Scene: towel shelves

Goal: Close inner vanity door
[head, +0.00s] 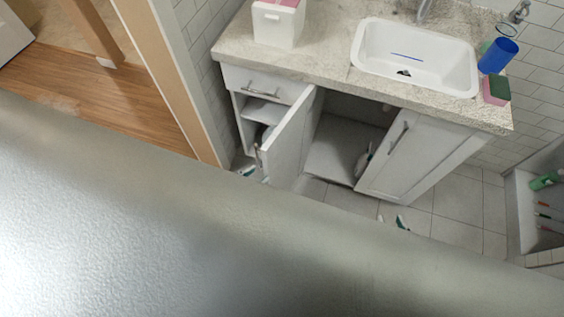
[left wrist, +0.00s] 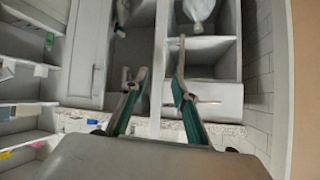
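The white inner vanity door (head: 290,142) stands swung out from the cabinet under the sink, with a metal handle on its face. My left gripper (head: 256,173) is low at this door's free edge, mostly hidden by a grey surface in front. In the left wrist view my left gripper (left wrist: 160,72) is open, its teal fingers on either side of a white upright panel edge (left wrist: 158,50); contact cannot be told.
A large grey surface (head: 150,230) blocks the lower head view. The countertop (head: 330,62) holds a white bin (head: 278,25), sink (head: 415,55), blue cup (head: 498,56) and sponge (head: 496,90). Open shelves (head: 262,112) stand left of the door. A low rack (head: 518,215) is at right.

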